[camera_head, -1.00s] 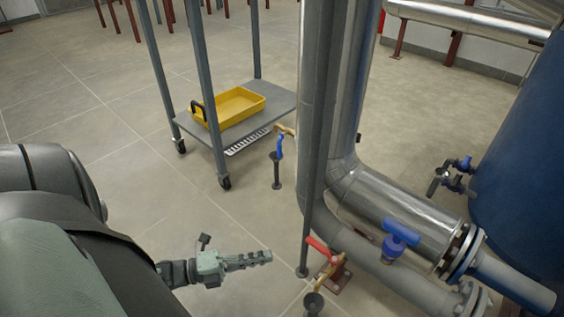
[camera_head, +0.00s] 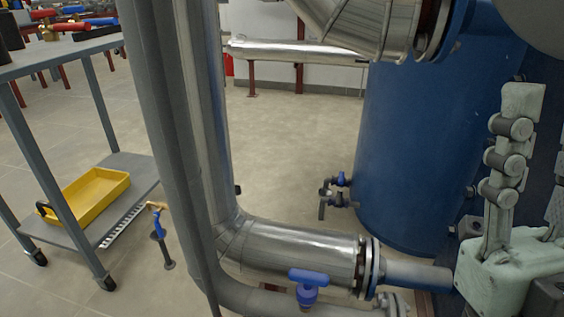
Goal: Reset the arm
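My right gripper (camera_head: 534,160) is at the right edge of the head view, pale green, with its fingers pointing up. One jointed finger stands clear; the other is partly cut off by the picture's edge. A gap shows between them and I see nothing held, so it looks open. It appears in front of the blue tank (camera_head: 405,150). My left gripper is out of view.
Vertical pipes (camera_head: 165,120) and a silver elbow pipe (camera_head: 290,250) with a blue-handled valve (camera_head: 307,285) fill the middle. A trolley (camera_head: 75,235) carrying a yellow tray (camera_head: 95,190) stands left.

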